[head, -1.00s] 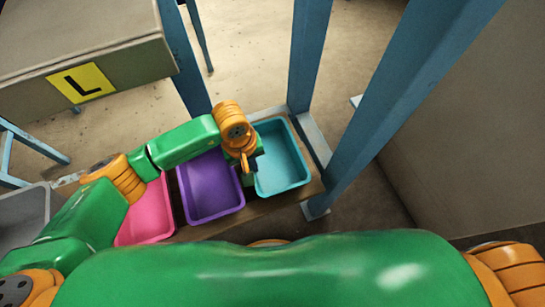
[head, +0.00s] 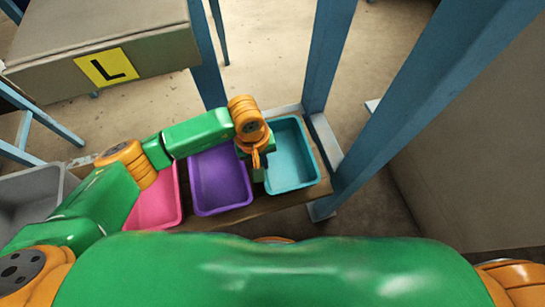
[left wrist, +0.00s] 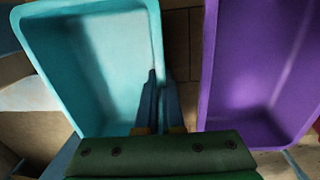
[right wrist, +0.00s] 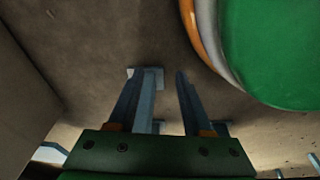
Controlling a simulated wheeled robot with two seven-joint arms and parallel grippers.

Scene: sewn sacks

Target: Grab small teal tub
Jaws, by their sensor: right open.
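The small teal tub (head: 292,158) is an open, empty tub at the right end of a wooden shelf in the head view. It also shows in the left wrist view (left wrist: 88,60), filling the left side. My left gripper (head: 259,170) is at the tub's left side in the head view. In the left wrist view its fingers (left wrist: 160,82) are close together with the tub's side wall between them, one inside and one outside. My right gripper (right wrist: 153,85) is open and empty above bare floor in the right wrist view.
A purple tub (head: 220,182) stands just left of the teal one, with a pink tub (head: 155,207) and a grey tub (head: 25,190) further left. A blue post (head: 400,120) rises close on the right. A table with an L sign (head: 107,67) is at upper left.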

